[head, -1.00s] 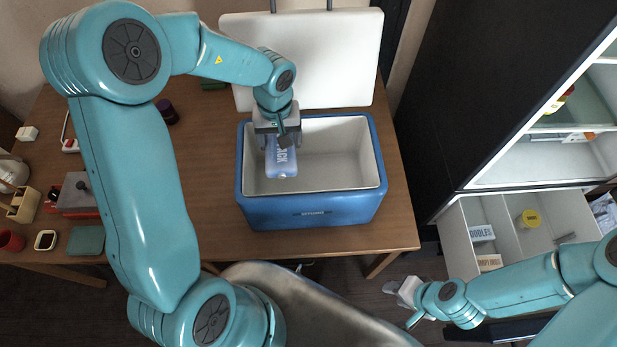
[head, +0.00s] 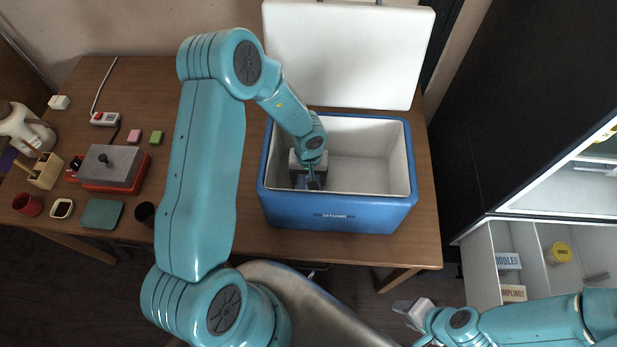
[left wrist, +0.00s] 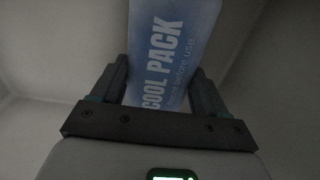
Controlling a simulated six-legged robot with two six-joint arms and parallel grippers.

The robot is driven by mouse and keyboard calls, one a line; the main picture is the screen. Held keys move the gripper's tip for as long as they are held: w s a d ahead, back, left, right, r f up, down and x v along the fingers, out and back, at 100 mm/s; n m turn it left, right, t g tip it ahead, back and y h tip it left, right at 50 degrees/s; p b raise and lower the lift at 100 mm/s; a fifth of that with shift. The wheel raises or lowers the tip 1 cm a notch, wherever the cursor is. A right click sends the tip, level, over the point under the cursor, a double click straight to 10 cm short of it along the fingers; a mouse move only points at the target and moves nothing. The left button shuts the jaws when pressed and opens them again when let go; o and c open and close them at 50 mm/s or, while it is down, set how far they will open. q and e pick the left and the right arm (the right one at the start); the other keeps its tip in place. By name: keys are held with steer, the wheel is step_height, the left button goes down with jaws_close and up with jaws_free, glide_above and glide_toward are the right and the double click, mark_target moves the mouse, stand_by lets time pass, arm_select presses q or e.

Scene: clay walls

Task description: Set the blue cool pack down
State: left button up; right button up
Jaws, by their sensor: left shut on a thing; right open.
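The blue cool pack (left wrist: 168,45) shows in the left wrist view, upright between the two fingers of my left gripper (left wrist: 160,85), which is shut on it. In the head view my left gripper (head: 308,180) is down inside the blue cooler box (head: 335,215), at its left side. The cool pack is hidden there by the gripper and the box wall. Whether it touches the cooler floor cannot be told. My right gripper (head: 415,318) is open and empty, low at the right, in front of the table and off to the side of the freezer drawer.
The cooler's white lid (head: 350,50) stands open behind it. The right part of the cooler's inside is bare. A grey box on a red base (head: 110,167), a green mat (head: 101,214) and cups lie at left on the table. An open drawer (head: 530,262) holds labelled packs and a yellow-lidded tub.

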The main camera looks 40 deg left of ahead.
mark_target(308, 178)
arm_select(q)
steer(key=shift+a+f, duration=0.1)
steer(key=shift+f, duration=0.1)
steer(key=shift+c, duration=0.6)
steer(key=shift+s+r, duration=0.15)
steer(key=shift+r, duration=0.05)
steer(key=shift+f, duration=0.1)
steer(key=o, duration=1.4)
steer(key=shift+w+f, duration=0.2)
steer(key=shift+s+r, duration=0.1)
steer(key=shift+r, duration=0.1)
step_height(308, 178, up, 12)
steer(key=p, duration=0.3)
